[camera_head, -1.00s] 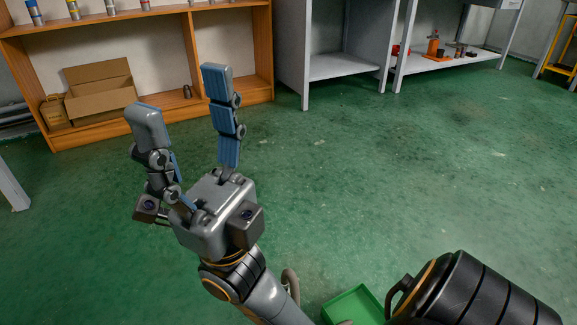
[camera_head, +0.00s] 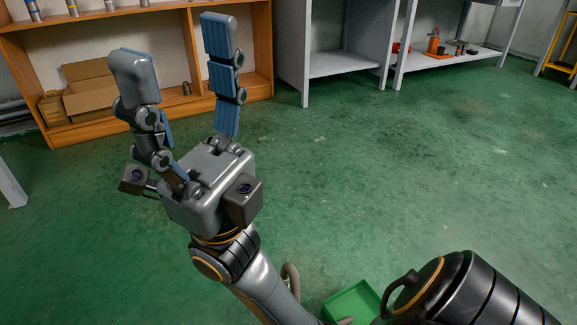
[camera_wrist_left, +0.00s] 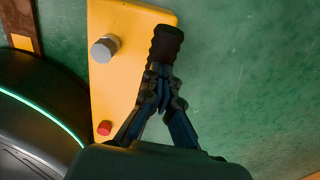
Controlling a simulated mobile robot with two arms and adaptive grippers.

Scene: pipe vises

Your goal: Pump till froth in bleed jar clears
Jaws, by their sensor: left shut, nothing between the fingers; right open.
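My right gripper (camera_head: 175,42) is open and empty in the head view, its blue-padded fingers spread in front of the wooden shelf. My left gripper (camera_wrist_left: 161,75) is shut with nothing between its fingers in the left wrist view. A black ribbed handle (camera_wrist_left: 166,43) shows right at its fingertips; I cannot tell whether they touch. Beside it is a yellow panel (camera_wrist_left: 130,20) with a grey knob (camera_wrist_left: 104,48) and a small red button (camera_wrist_left: 104,128). I cannot make out a bleed jar or froth in either view.
The wooden shelf (camera_head: 175,118) holds an open cardboard box (camera_head: 90,92). Grey shelving (camera_head: 345,64) stands behind, with an orange device (camera_head: 434,44) on its low shelf. A green tray (camera_head: 350,303) lies at the bottom. The green floor (camera_head: 400,170) between is clear.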

